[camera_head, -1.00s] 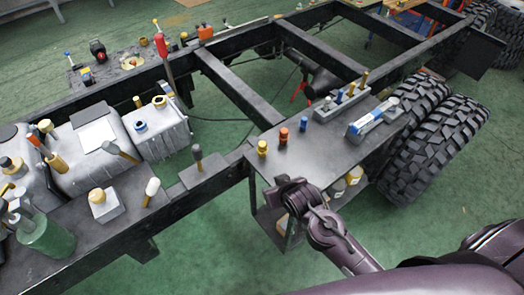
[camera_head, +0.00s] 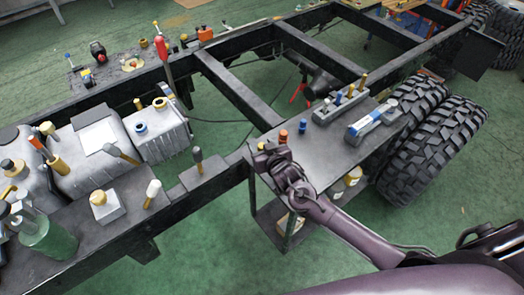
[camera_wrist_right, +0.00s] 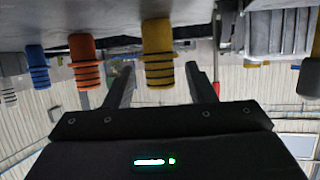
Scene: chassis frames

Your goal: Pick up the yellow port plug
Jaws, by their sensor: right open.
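The yellow port plug (camera_head: 261,147) stands on the grey shelf plate at the near end of a row of plugs. In the head view it is mostly hidden behind my right gripper (camera_head: 270,157). In the right wrist view, which is upside down, the yellow plug (camera_wrist_right: 158,52) shows black rings and lies between the two open fingers (camera_wrist_right: 160,72), with a gap on each side. I cannot tell whether the fingertips reach fully around it. My left gripper is not in view.
An orange plug (camera_head: 283,136) and a blue plug (camera_head: 302,126) stand close beside the yellow one. A grey block with several pegs (camera_head: 340,104) and a blue-white tool (camera_head: 370,121) are farther along the plate. Large tyres (camera_head: 435,145) stand right.

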